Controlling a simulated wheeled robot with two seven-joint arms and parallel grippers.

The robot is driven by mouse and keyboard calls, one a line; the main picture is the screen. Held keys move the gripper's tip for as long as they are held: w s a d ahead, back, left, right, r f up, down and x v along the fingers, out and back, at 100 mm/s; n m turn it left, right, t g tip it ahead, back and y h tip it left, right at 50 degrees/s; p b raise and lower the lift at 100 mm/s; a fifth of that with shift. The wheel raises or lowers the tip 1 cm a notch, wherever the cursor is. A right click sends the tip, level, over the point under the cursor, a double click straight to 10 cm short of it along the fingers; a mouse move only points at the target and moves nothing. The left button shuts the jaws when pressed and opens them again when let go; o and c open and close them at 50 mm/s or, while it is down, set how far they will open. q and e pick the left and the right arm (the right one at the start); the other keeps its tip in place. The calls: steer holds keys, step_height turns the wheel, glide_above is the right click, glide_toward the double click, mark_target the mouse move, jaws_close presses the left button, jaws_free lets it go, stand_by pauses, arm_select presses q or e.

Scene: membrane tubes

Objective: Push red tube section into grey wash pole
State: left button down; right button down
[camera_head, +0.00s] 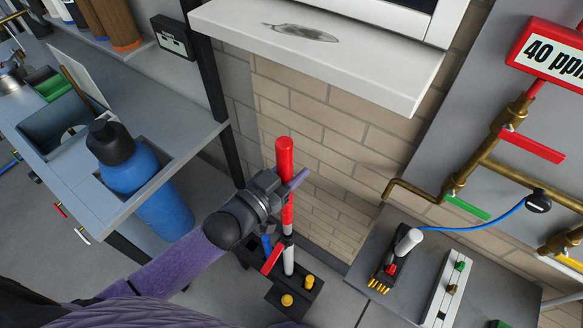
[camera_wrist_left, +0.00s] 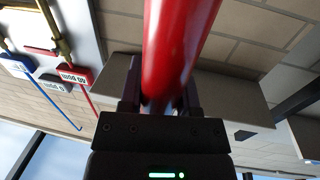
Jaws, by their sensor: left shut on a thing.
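The red tube section (camera_head: 285,155) stands nearly upright, with its top above my left gripper (camera_head: 284,186) and its lower part below it. My left gripper is shut around it. In the left wrist view the red tube (camera_wrist_left: 176,45) runs up from between the fingers (camera_wrist_left: 160,103). The grey wash pole (camera_head: 288,262) stands below, roughly in line with the tube, with a dark collar near its top. The tube's lower end shows just above this collar; I cannot tell how far it sits in the pole. My right gripper is not in view.
A red lever (camera_head: 272,259) sits beside the pole, above a black base (camera_head: 295,297) with yellow knobs. A white ledge (camera_head: 330,50) juts from the brick wall behind. A blue bottle (camera_head: 135,170) stands at left. Brass pipes (camera_head: 485,155) and a grey bench (camera_head: 385,235) are at right.

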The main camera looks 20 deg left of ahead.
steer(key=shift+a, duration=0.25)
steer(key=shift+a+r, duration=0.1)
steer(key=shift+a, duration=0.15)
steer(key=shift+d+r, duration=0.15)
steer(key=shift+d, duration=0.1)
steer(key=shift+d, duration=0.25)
arm_select(q)
steer(key=shift+p, duration=0.35)
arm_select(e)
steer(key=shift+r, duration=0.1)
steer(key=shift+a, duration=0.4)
